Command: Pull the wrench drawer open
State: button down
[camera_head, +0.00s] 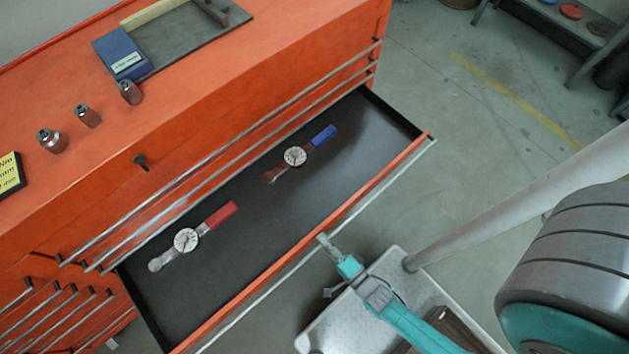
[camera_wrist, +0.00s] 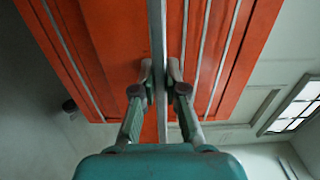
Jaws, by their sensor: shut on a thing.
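The wrench drawer (camera_head: 250,222) stands well out from the orange cabinet (camera_head: 215,105), its dark inside in full view. A wrench with a red grip and a dial (camera_head: 187,240) lies in its left part. One with a blue grip and a dial (camera_head: 295,156) lies in its right part. A silver bar handle (camera_head: 290,266) runs along the drawer's front edge. My gripper (camera_head: 326,243) is at the middle of this handle. In the wrist view, the fingers of my gripper (camera_wrist: 161,85) are shut on the bar handle (camera_wrist: 158,40), one on each side.
Three sockets (camera_head: 88,116), a blue box (camera_head: 123,54) and a yellow card (camera_head: 9,175) are on the cabinet top. Other drawers with bar handles (camera_head: 70,320) are at the lower left. A bench (camera_head: 560,30) stands at the upper right.

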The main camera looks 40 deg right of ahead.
jog(key=shift+s, duration=0.65)
jog(key=c, duration=1.2)
grip_release()
jog(key=s, duration=1.2)
notch_tip(320, 180, up, 28)
jog(key=n+g, duration=0.3)
jog(key=n, duration=1.5)
jog(key=shift+w, duration=0.25)
